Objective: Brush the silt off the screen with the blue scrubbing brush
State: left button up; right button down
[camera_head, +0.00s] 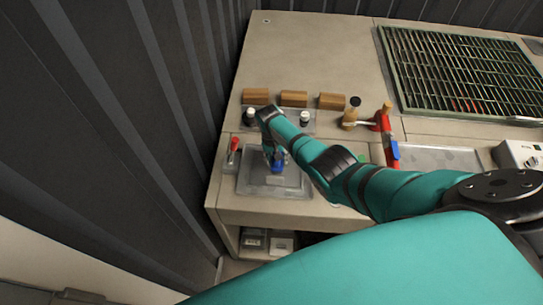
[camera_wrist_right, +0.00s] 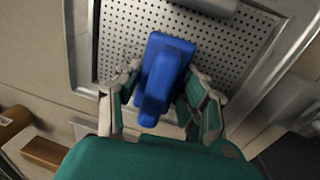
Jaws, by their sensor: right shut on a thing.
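The blue scrubbing brush (camera_wrist_right: 163,75) is held between the fingers of my right gripper (camera_wrist_right: 160,100). In the head view the brush (camera_head: 277,164) shows small below my right gripper (camera_head: 272,152), over the screen. The screen (camera_wrist_right: 120,28) is a perforated metal plate in a pale frame, and it also shows in the head view (camera_head: 255,180). The brush is over the screen; its bristles are hidden, so I cannot tell whether they touch. I cannot make out silt clearly. My left gripper is not in view.
Several wooden blocks (camera_head: 293,98) stand behind the screen. A red-handled item (camera_head: 234,146) is left of it. A red and blue valve (camera_head: 388,140) and a brass fitting (camera_head: 351,112) stand to the right. A large green grating (camera_head: 460,70) lies at the back right. A dark ribbed wall is close on the left.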

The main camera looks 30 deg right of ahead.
aim_at(293, 166)
jog(key=shift+s+d+f+p, duration=0.1)
jog(key=shift+s+d+p, duration=0.2)
jog(key=shift+s+d, duration=0.45)
jog(key=shift+s+d+p, duration=0.25)
jog(key=shift+s+d, duration=0.15)
jog(key=shift+d, duration=0.5)
jog(key=shift+s+d, duration=0.4)
jog(key=shift+d, duration=0.3)
jog(key=shift+w+a, duration=0.1)
jog(key=shift+r, duration=3.15)
jog(key=shift+r, duration=1.5)
